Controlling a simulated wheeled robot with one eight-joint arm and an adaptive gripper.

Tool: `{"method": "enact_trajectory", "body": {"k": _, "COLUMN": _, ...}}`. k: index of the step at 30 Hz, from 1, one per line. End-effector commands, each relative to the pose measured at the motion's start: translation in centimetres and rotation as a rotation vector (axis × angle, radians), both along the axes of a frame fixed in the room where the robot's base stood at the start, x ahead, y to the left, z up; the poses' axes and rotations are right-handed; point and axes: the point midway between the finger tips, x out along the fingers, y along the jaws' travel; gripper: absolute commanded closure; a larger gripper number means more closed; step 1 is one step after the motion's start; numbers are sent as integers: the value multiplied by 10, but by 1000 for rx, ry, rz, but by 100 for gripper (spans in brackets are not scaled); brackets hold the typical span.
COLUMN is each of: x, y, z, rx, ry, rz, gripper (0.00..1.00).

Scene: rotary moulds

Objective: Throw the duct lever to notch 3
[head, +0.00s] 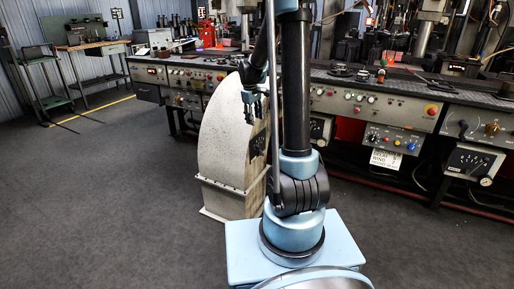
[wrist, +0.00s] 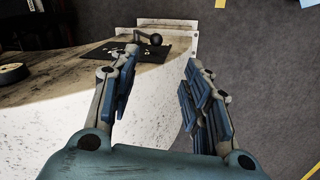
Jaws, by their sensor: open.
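The duct (head: 222,130) is a worn off-white curved housing standing on the floor left of my arm. Its dark lever plate (head: 258,146) shows on the side toward my arm. In the wrist view, the black plate (wrist: 122,51) carries pale marks too small to read, and the duct lever (wrist: 155,39) ends in a dark round knob. I cannot tell which notch the lever is at. My gripper (wrist: 160,66) is open and empty, with the lever beyond its fingertips and apart from them. In the head view my gripper (head: 252,106) is beside the duct's upper part, above the plate.
A long control bench (head: 375,106) with knobs, buttons and gauges runs behind the duct. A sign (head: 386,158) hangs on its front. A dark round object (wrist: 12,73) shows at the left of the wrist view. The grey floor (head: 100,200) at left is clear.

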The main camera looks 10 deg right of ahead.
Motion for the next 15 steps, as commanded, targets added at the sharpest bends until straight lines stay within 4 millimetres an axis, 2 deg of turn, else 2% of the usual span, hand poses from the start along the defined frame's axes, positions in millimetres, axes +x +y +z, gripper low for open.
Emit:
{"method": "enact_trajectory", "body": {"k": 3, "x": 12, "y": 2, "z": -8, "rx": -7, "ry": 4, "rz": 19, "gripper": 56}}
{"method": "enact_trajectory", "body": {"k": 10, "x": 18, "y": 1, "z": -22, "rx": -10, "ry": 6, "rz": 26, "gripper": 56}}
{"method": "enact_trajectory", "body": {"k": 15, "x": 21, "y": -2, "z": -45, "rx": -9, "ry": 5, "rz": 26, "gripper": 56}}
